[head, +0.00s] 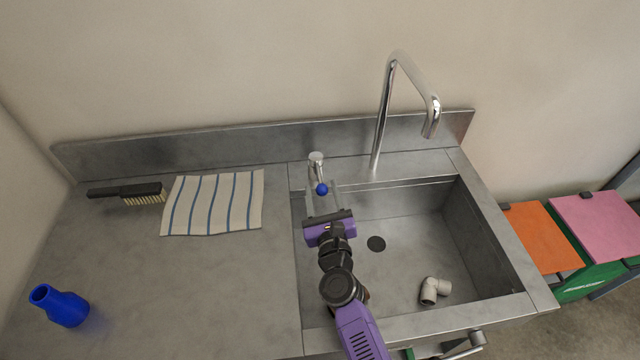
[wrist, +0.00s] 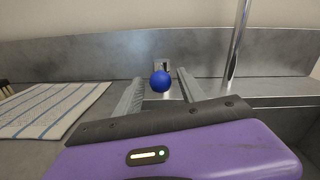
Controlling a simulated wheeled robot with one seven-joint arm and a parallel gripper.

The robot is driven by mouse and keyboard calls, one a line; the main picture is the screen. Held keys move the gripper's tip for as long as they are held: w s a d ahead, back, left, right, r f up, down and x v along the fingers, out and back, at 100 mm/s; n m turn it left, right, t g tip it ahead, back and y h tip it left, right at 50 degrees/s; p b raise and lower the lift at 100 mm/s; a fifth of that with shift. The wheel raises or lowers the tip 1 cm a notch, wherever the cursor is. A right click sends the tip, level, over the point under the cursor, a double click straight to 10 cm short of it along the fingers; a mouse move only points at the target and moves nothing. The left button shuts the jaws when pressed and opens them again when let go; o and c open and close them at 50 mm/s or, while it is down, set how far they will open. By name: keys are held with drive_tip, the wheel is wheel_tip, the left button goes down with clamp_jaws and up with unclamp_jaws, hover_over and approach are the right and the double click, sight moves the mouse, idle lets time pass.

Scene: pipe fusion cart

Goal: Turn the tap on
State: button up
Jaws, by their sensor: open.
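The tap has a tall bent chrome spout (head: 386,105) at the back of the sink. To its left stands a short chrome lever post (head: 316,167) with a blue ball knob (head: 322,189) pointing toward me. My gripper (head: 322,202) is open in front of the post. In the wrist view the blue knob (wrist: 160,81) shows between the two fingers of my gripper (wrist: 159,88), apart from both as far as I can see. The spout's lower part (wrist: 237,45) stands to the right there.
On the left counter lie a striped cloth (head: 212,202), a brush (head: 128,193) and a blue bottle-shaped piece (head: 60,306). Orange (head: 542,237) and pink (head: 598,226) lids stand right.

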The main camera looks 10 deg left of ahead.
sight(321, 182)
drive_tip(key=shift+b+x, duration=0.3)
drive_tip(key=shift+x, duration=1.35)
clamp_jaws()
